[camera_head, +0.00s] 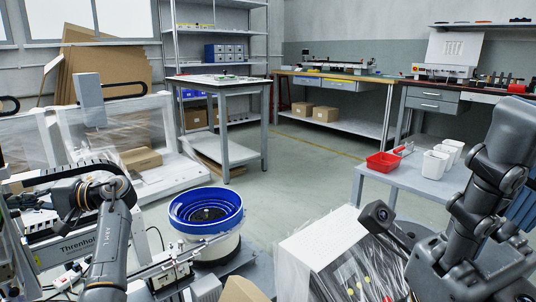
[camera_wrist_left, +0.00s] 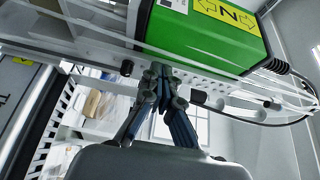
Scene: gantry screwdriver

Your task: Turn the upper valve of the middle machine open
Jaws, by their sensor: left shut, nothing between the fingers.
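My left arm comes in at the lower left of the head view, bent over a machine with a rail lettered "Threnhold" (camera_head: 80,246). In the left wrist view my left gripper (camera_wrist_left: 160,70) is shut and empty. Its fingertips are close together just under a green box (camera_wrist_left: 205,35) with a yellow arrow label marked "N". A pale rail (camera_wrist_left: 240,82) runs behind the tips. I cannot make out a valve for certain in either view. My right arm is at the right of the head view, but I cannot make out its gripper.
A blue bowl feeder (camera_head: 206,210) stands beside the left arm. A plastic-wrapped box (camera_head: 325,255) is at front centre. A grey table (camera_head: 395,178) carries a red bin (camera_head: 383,162) and white bins (camera_head: 435,164). A dark cable (camera_wrist_left: 270,122) hangs by the green box. The middle floor is clear.

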